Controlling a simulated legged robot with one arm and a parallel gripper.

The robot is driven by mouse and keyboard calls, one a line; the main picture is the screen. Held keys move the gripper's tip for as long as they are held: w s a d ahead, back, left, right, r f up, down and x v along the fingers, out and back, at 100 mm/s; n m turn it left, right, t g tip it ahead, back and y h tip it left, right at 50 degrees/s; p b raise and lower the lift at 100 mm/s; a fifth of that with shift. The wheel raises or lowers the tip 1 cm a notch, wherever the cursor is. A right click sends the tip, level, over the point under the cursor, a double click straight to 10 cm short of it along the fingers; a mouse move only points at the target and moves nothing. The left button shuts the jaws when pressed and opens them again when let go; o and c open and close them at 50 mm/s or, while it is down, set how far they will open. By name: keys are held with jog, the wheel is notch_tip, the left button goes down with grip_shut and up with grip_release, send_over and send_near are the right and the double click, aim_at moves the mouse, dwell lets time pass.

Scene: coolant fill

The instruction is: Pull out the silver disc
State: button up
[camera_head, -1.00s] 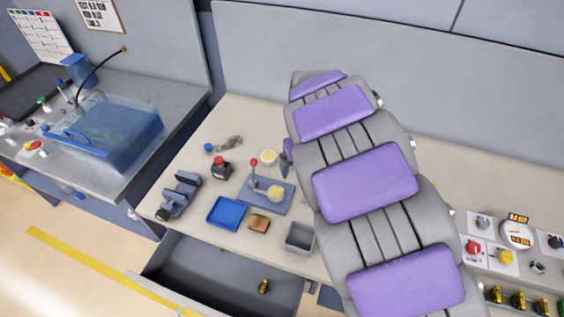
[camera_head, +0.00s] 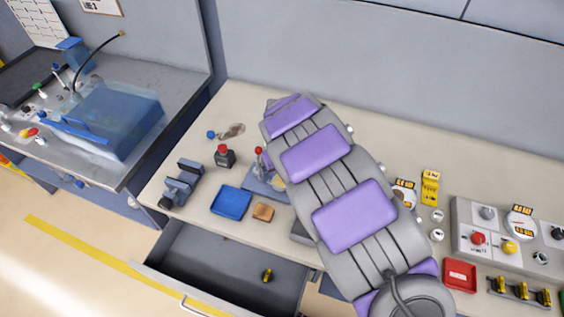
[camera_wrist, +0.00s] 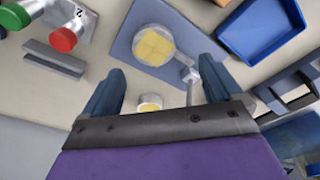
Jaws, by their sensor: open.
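A round silver-rimmed piece with a pale yellow gridded face (camera_wrist: 154,45) sits on a blue-grey plate (camera_wrist: 128,32) in the wrist view. It looks like the silver disc, though I cannot be sure. A smaller silver round with a yellow top (camera_wrist: 150,103) shows between my fingers, beyond the plate. My gripper (camera_wrist: 160,82) is open and empty, its blue fingers apart, above the bench.
A blue tray (camera_head: 231,202), a brown block (camera_head: 263,212), a dark vise (camera_head: 181,184) and a red-topped bottle (camera_head: 225,156) stand near the plate. An open drawer (camera_head: 225,262) juts out below. A red tray (camera_head: 460,275) and a control panel (camera_head: 495,235) are at right.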

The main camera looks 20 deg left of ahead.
aim_at(280, 181)
jog(key=f, duration=0.1)
jog(key=d+f, duration=0.1)
jog(key=f, duration=0.3)
jog(key=shift+w+d+f, duration=0.2)
jog(key=shift+w+d, duration=0.1)
jog(key=shift+a+f, duration=0.2)
jog(key=shift+f, duration=0.15)
jog(key=shift+a+f, duration=0.25)
jog(key=shift+a, duration=0.6)
jog(key=shift+d+r, duration=0.1)
jog(key=shift+d, duration=0.15)
jog(key=c, duration=0.3)
jog(key=shift+d+r, duration=0.15)
jog(key=shift+d, duration=0.35)
jog(key=c, duration=0.3)
jog(key=shift+c, duration=0.8)
jog(key=shift+a, duration=0.25)
jog(key=c, duration=0.4)
jog(key=o, duration=0.5)
jog(key=shift+c, duration=0.2)
jog(key=shift+a, duration=0.1)
jog(key=shift+c, duration=1.2)
